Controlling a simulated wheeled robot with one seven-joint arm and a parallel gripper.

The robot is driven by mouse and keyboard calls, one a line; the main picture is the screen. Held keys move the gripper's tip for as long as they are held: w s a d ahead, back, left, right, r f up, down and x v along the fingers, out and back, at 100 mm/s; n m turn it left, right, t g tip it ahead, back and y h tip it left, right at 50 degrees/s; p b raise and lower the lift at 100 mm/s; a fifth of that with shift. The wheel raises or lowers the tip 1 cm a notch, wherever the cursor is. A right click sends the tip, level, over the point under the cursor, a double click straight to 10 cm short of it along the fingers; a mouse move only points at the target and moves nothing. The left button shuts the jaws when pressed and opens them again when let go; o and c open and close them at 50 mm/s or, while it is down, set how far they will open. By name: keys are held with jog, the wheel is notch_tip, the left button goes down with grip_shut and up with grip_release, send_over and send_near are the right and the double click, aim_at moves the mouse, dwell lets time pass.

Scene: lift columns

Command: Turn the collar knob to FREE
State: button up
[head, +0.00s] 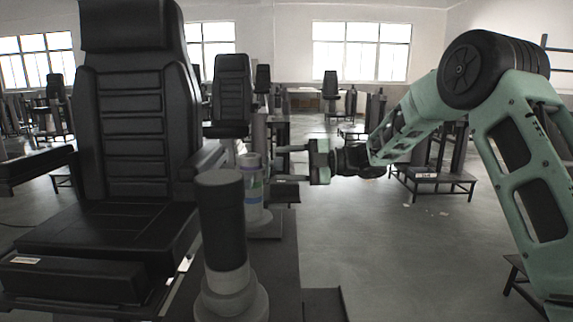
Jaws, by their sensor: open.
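My gripper (278,164) is at the middle of the head view, its two fingers pointing left. They are spread apart, one above the other, with nothing between them. Just left of the fingertips stands a pale upright column (251,202) with blue and green bands. I cannot tell how far the fingertips are from it in depth. Nearer stands a thicker column with a dark upper cylinder (222,225) and a pale grey stepped base (230,302). I cannot tell which part is the collar knob, and no FREE mark is readable.
A large black padded seat (130,150) fills the left, close to both columns. More seats (232,90) and low dark stands (432,182) are farther back. The grey floor (385,260) right of the columns is mostly clear.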

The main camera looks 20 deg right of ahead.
jog(key=b+v, duration=0.1)
jog(key=v, duration=1.6)
jog(key=shift+d, duration=0.15)
jog(key=shift+s, duration=0.1)
jog(key=w+a+f+m+t+h, duration=0.1)
jog(key=w+m+t+h, duration=0.1)
jog(key=m+t+h, duration=0.35)
jog(key=w+a+f+m+t+h, duration=0.1)
jog(key=w+f+m+t+h, duration=0.15)
jog(key=m+h, duration=0.6)
jog(key=s+a+f+m+g+h, duration=0.2)
jog(key=s+f+m+g, duration=0.4)
jog(key=s, duration=0.8)
jog(key=s+a+f+m+g+h, duration=0.1)
jog(key=s+f+m+g, duration=0.45)
jog(key=s, duration=0.75)
jog(key=s+a+r+n+g+p, duration=0.1)
jog(key=s+a+r+n+p, duration=0.2)
jog(key=s+a+r+p, duration=0.2)
jog(key=s+a+r+n+g+p, duration=0.1)
jog(key=s+a+r+n+p, duration=0.2)
jog(key=s+a, duration=0.6)
jog(key=a+r+p, duration=0.2)
jog(key=a, duration=0.2)
jog(key=shift+s+a+r+y, duration=0.15)
jog(key=shift+a+r+y, duration=0.1)
jog(key=shift+a+y, duration=0.15)
